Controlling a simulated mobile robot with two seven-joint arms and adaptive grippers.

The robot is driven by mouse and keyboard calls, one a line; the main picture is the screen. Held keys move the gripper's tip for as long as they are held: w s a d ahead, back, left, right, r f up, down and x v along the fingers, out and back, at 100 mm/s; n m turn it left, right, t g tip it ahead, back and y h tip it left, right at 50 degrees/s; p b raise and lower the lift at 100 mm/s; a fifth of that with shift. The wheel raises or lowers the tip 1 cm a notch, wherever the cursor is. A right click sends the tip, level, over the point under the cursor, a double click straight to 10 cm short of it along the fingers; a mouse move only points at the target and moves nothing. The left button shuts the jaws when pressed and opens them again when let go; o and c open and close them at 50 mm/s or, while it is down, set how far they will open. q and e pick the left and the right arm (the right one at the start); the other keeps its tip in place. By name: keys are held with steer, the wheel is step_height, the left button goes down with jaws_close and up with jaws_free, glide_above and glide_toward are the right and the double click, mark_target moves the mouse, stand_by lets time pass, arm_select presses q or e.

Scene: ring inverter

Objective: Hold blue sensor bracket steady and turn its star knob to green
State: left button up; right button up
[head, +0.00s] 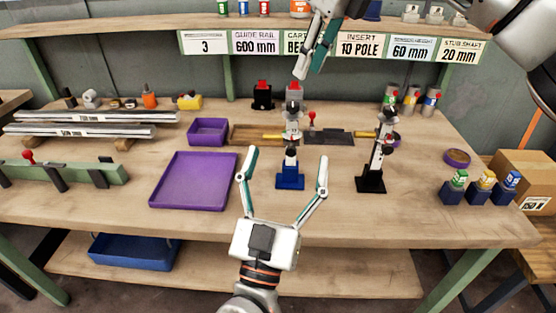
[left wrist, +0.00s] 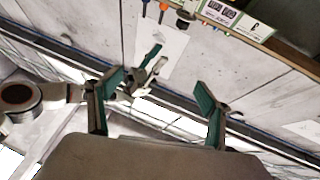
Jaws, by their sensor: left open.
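The blue sensor bracket (head: 290,183) stands upright on the bench, with a blue base and grey and dark parts above it. A dark knob-like part shows near its top, but I cannot make out a star knob or a green mark. My left gripper (head: 287,155) is open, with one finger on either side of the bracket in the picture; no contact is visible. It also shows open and empty in the left wrist view (left wrist: 158,98), where I cannot see the bracket. My right gripper (head: 311,70) hangs above and behind the bracket; its opening is unclear.
A black bracket (head: 371,184) stands to the right. A purple tray (head: 192,205) and a small purple bin (head: 208,141) are left. Several labelled blocks (head: 478,194) stand at the right. A shelf (head: 140,25) runs behind. The front bench strip is clear.

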arm_select(q)
steer(key=w+a+f+n+g+y, duration=0.2)
steer(key=w+f+y, duration=0.15)
steer(key=w, duration=0.35)
steer(key=g+y, duration=0.1)
steer(key=g, duration=0.2)
glide_toward(280, 140)
steer(key=w, duration=0.9)
steer(key=shift+w+d+r, duration=0.2)
steer(key=shift+w+r, duration=0.05)
steer(key=shift+w, duration=0.05)
